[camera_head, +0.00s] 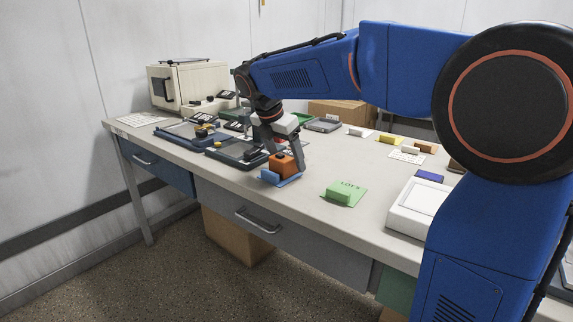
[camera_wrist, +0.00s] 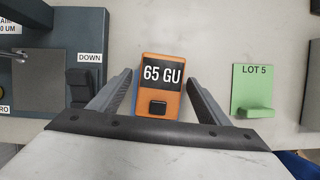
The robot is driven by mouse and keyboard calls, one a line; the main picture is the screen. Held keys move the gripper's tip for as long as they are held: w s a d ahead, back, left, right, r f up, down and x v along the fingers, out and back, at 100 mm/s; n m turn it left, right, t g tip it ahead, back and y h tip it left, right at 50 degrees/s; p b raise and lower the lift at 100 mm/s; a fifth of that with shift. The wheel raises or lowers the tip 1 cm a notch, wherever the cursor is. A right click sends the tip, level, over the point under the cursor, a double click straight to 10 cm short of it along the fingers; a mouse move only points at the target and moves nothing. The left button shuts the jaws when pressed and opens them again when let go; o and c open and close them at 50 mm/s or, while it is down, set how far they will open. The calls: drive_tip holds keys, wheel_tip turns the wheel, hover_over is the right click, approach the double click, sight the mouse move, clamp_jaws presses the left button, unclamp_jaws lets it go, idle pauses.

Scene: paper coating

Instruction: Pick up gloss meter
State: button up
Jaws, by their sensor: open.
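The gloss meter (camera_wrist: 158,98) is a small orange block with a dark display reading "65 GU" and a black button. In the head view the orange gloss meter (camera_head: 283,165) sits on a blue base (camera_head: 282,180) near the table's front edge. My gripper (camera_head: 285,160) is over it, pointing down. In the wrist view the two fingers of my gripper (camera_wrist: 160,88) stand apart, one on each side of the gloss meter. I cannot tell whether either finger touches it.
A green "LOT 5" card holder (camera_wrist: 252,90) stands to the right; it also shows in the head view (camera_head: 345,193). A dark device marked "DOWN" (camera_wrist: 92,30) is close on the left. A white instrument (camera_head: 415,207) is further right. Bare table lies between.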

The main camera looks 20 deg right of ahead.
drive_tip(key=shift+c, duration=0.3)
drive_tip(key=c, duration=1.4)
drive_tip(key=shift+c, duration=0.2)
drive_tip(key=shift+r, duration=0.15)
